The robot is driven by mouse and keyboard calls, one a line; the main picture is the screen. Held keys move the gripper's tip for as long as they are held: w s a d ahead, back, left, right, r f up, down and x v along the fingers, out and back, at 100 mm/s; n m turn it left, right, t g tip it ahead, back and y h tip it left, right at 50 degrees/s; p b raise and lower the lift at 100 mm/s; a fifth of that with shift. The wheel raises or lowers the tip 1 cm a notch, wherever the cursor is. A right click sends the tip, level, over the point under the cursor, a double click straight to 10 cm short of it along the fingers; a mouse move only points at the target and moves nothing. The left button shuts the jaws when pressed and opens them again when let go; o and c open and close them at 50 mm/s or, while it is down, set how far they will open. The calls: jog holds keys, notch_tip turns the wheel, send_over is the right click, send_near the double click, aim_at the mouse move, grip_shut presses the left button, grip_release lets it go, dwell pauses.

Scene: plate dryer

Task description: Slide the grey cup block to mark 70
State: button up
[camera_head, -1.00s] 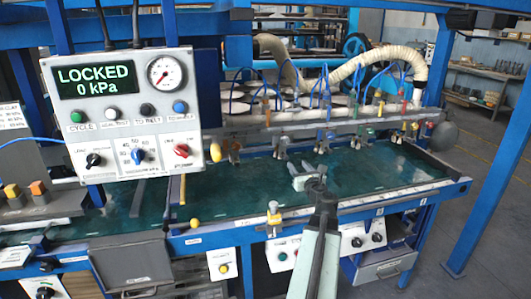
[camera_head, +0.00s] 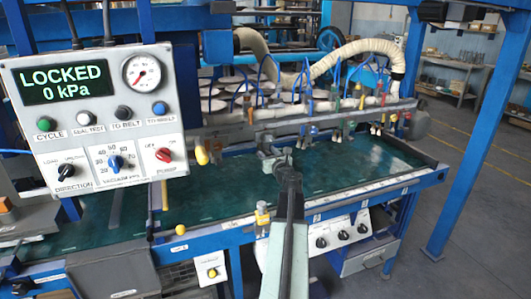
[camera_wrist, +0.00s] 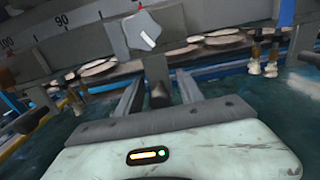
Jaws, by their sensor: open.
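In the wrist view, the grey cup block (camera_wrist: 145,35) hangs on the rail, with a pale star-shaped knob on its front and a small red pointer above. Its dark stem (camera_wrist: 156,75) reaches down between my gripper's fingers (camera_wrist: 158,92). The fingers are open, one on each side; I cannot tell whether either touches. In the head view my gripper (camera_head: 277,160) is at the rail's front, over the green belt.
Other cup holders hang along the rail, with brass-coloured ones (camera_wrist: 262,60) right of my gripper. White plates (camera_head: 235,85) lie behind the rail. A control panel (camera_head: 95,120) reading LOCKED 0 kPa stands at left. The green belt (camera_head: 350,165) is clear at right.

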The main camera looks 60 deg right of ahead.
grip_shut()
dwell(1.4)
